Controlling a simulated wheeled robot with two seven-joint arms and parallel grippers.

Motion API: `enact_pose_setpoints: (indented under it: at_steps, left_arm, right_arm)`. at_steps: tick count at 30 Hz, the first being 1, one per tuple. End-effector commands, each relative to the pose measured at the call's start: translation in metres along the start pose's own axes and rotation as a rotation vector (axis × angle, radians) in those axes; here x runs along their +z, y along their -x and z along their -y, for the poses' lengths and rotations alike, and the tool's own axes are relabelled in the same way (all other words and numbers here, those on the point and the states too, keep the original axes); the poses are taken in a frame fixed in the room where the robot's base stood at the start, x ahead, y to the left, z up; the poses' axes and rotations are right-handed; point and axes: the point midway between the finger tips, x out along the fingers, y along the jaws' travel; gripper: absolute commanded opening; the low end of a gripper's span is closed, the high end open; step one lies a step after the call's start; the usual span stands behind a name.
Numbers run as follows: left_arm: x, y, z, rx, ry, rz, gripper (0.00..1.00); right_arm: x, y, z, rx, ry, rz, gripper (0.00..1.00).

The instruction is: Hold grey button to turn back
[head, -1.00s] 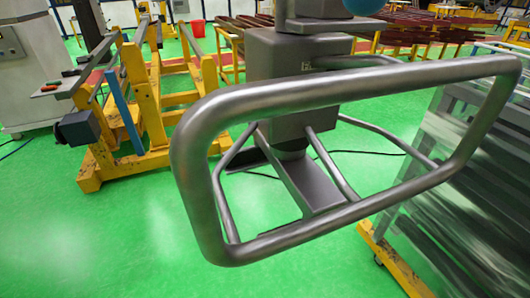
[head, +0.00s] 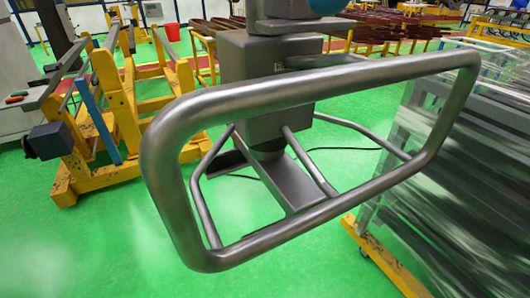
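A grey tubular metal handle frame (head: 300,93) fills the middle of the head view. It is a rounded loop with bent tubes running back to a dark grey box (head: 262,85). A small marking shows on the front of the box. The box has a column above it and a flat arm (head: 298,187) below. Part of a blue rounded piece (head: 327,6) shows at the top edge. I cannot make out a grey button on any of these parts. Neither of my grippers is in view.
Yellow stands with grey rails (head: 112,90) stand at left. A rack of long metal parts (head: 440,185) on a yellow base stands close at right. A red bucket (head: 172,32) and brown racks are behind. Green floor (head: 80,250) is clear at front left.

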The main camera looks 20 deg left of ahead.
Motion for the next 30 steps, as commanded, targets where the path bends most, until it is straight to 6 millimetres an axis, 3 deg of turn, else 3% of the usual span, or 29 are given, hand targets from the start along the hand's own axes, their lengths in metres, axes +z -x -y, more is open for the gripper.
enact_pose_setpoints:
  at_steps: [12, 14, 18, 30]
  left_arm:
    - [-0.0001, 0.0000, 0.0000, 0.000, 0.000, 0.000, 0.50]
    - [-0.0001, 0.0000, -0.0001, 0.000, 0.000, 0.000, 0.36]
    - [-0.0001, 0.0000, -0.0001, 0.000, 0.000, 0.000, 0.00]
    - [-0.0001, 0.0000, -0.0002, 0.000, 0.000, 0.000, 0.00]
  right_arm:
    - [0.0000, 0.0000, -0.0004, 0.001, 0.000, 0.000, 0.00]
    - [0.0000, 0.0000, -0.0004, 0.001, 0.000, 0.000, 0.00]
    - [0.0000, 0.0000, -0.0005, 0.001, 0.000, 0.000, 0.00]
    - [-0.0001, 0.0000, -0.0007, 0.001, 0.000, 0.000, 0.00]
